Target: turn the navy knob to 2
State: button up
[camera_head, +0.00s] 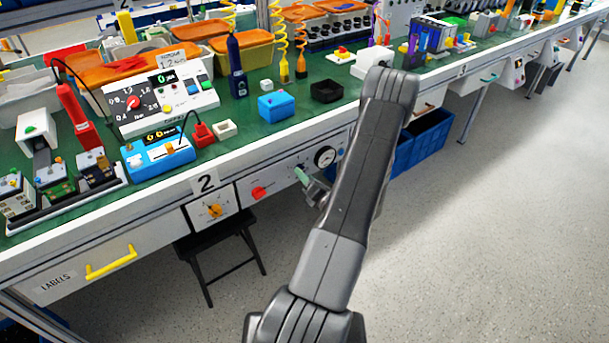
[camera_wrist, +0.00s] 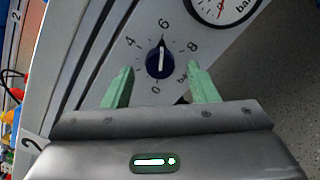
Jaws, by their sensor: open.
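The navy knob (camera_wrist: 160,60) is on a light panel in the wrist view. Its white pointer line stands upright in the picture, toward the 6. The marks 0, 4, 6 and 8 show around it; the 2 is not readable, where my left finger covers the dial. My gripper (camera_wrist: 159,72) is open, with one green finger on each side of the knob, apart from it. The fingertips look a little short of the knob; their depth is hard to tell.
A red knob (camera_head: 259,192) and an orange knob (camera_head: 214,211) are further left on the bench front. A blue crate (camera_head: 425,140) stands below the bench. The right floor is clear.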

jog(key=shift+x, duration=0.8)
jog(key=c, duration=1)
jog(key=shift+o, duration=0.2)
